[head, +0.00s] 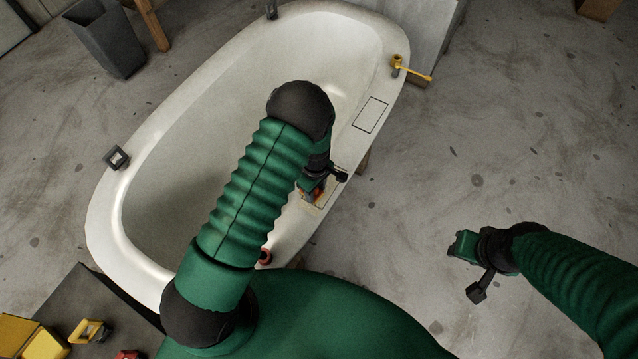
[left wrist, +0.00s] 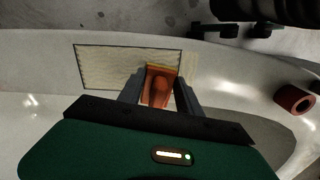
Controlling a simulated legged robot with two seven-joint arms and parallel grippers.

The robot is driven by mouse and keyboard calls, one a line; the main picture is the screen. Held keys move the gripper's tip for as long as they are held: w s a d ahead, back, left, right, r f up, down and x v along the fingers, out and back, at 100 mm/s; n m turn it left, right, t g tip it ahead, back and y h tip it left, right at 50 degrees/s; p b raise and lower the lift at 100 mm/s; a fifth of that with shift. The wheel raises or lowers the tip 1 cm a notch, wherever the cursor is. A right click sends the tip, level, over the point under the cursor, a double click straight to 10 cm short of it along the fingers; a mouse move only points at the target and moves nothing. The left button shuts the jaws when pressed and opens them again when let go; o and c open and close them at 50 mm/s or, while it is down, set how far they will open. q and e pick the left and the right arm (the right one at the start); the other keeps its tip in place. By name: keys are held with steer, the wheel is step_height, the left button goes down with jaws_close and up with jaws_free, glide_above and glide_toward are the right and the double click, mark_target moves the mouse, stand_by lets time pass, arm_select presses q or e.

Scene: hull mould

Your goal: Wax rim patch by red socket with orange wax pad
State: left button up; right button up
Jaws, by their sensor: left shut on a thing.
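The orange wax pad (left wrist: 158,88) is between the fingers of my left gripper (left wrist: 160,84), which is shut on it. In the head view the pad (head: 317,193) shows partly behind my left arm, low over the near-right rim. The rim patch by the red socket (left wrist: 112,66) is a pale yellowish, dark-outlined rectangle; the pad overlaps its right end. I cannot tell whether the pad touches it. The red socket (left wrist: 295,100) stands on the rim to the right; in the head view it (head: 265,257) is partly hidden by my arm. My right gripper (head: 463,247) is away over the floor.
The white hull mould (head: 180,130) has another outlined patch (head: 370,115) farther along its right rim, below a yellow socket (head: 396,62). A dark table (head: 65,310) with yellow things stands at lower left. Floor at right is clear.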

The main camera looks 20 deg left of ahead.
arm_select(q)
steer(key=s, duration=0.3)
steer(key=shift+s+a+p, duration=0.2)
steer(key=shift+s+p, duration=0.05)
steer(key=shift+p, duration=0.05)
steer(key=shift+w+r, duration=0.1)
steer(key=shift+r+p, duration=0.3)
steer(key=shift+p, duration=0.1)
step_height(320, 180, up, 6)
steer(key=p, duration=0.5)
steer(key=shift+r, duration=0.15)
steer(key=shift+w, duration=0.1)
